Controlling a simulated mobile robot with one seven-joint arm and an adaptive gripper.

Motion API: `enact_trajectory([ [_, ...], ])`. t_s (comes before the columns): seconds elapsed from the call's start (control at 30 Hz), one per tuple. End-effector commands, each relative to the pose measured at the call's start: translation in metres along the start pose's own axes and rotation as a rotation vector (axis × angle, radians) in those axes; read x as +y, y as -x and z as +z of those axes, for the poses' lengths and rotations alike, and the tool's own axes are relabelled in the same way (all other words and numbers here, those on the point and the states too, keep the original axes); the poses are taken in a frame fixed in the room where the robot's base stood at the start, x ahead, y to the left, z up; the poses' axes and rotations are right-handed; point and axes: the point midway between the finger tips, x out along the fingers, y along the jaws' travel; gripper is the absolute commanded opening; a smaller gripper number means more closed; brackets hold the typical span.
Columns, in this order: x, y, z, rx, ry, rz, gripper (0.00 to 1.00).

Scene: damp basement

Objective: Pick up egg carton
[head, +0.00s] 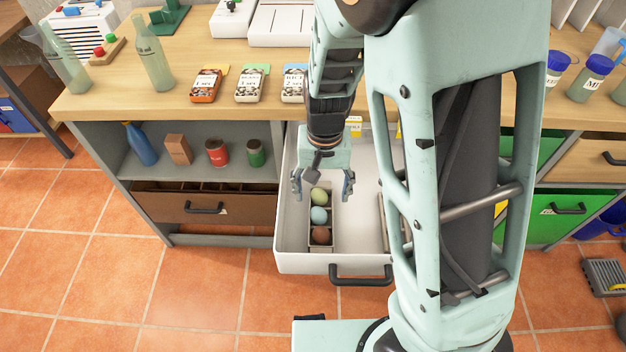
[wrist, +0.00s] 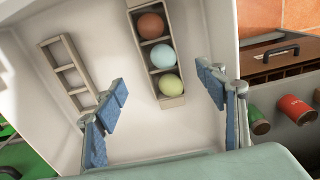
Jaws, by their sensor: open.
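The egg carton (head: 331,240) is a narrow grey-beige tray in the open white drawer, on its left side in the head view. It holds a green egg (head: 318,196), a blue egg (head: 319,215) and a brown egg (head: 320,235) in a row. My gripper (head: 322,192) is open above the carton's far end, with a finger to either side of it. In the wrist view the carton (wrist: 172,102) lies ahead of the open fingers (wrist: 165,100), its near end between them. Nothing is between the fingertips.
The white drawer (head: 360,255) has raised walls around the carton. A second, empty divided tray (wrist: 68,70) lies in it, mostly hidden by my arm in the head view. A wooden counter (head: 110,100) with bottles and seed packets stands behind. Shelf items (head: 217,152) are to the left.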

Motion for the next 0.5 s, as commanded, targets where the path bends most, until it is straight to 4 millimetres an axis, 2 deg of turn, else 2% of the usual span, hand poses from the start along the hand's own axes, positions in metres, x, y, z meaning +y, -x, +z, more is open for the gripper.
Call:
enact_trajectory([
  [0.03, 0.001, -0.012, 0.003, -0.009, 0.006, 0.004, 0.65],
  [0.2, 0.001, -0.039, 0.003, -0.009, 0.007, 0.004, 0.65],
  [0.5, 0.001, -0.066, 0.003, -0.007, 0.004, 0.003, 0.65],
])
